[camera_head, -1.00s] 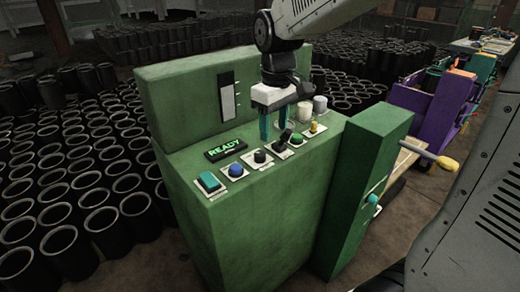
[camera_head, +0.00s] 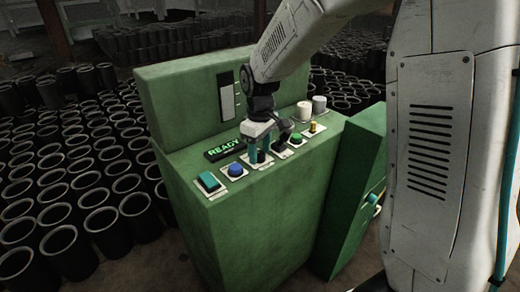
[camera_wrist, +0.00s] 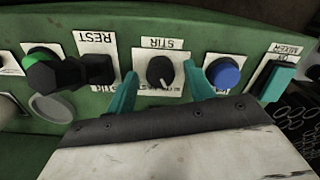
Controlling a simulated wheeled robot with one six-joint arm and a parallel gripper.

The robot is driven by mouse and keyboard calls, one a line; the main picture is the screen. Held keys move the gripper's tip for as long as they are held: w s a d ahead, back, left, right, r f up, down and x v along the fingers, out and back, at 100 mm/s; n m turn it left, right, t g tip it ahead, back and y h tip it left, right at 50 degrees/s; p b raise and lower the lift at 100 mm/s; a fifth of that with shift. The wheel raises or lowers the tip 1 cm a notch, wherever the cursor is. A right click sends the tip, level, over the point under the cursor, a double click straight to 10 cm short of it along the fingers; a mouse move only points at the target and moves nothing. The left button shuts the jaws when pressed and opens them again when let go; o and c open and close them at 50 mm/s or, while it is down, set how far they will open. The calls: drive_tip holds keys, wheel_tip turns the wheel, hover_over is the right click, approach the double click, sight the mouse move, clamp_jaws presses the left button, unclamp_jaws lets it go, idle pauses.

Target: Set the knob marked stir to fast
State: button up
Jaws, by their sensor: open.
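The black stir knob (camera_wrist: 160,72) sits on a white plate marked STIR in the wrist view, with a pale pointer line on it; the lettering at the plate's other edge is partly covered and hard to read. My gripper (camera_wrist: 162,90) is open, with one teal finger on each side of the knob. Whether the fingers touch the knob cannot be told. In the head view my gripper (camera_head: 259,153) is down at the panel top, and the knob shows dark between the fingers.
A blue button (camera_wrist: 223,73) is close beside one finger, and a black lever (camera_wrist: 80,72) on the REST plate is close beside the other. A teal MIXER switch (camera_wrist: 279,82) and a green button (camera_head: 295,139) are farther out. A lit READY display (camera_head: 222,149) is behind.

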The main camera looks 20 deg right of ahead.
drive_tip(key=c, duration=1)
drive_tip(key=shift+m, duration=0.4)
drive_tip(key=m, duration=0.5)
drive_tip(key=shift+m, duration=0.3)
drive_tip(key=m, duration=0.5)
drive_tip(key=shift+m, duration=0.4)
drive_tip(key=o, duration=1)
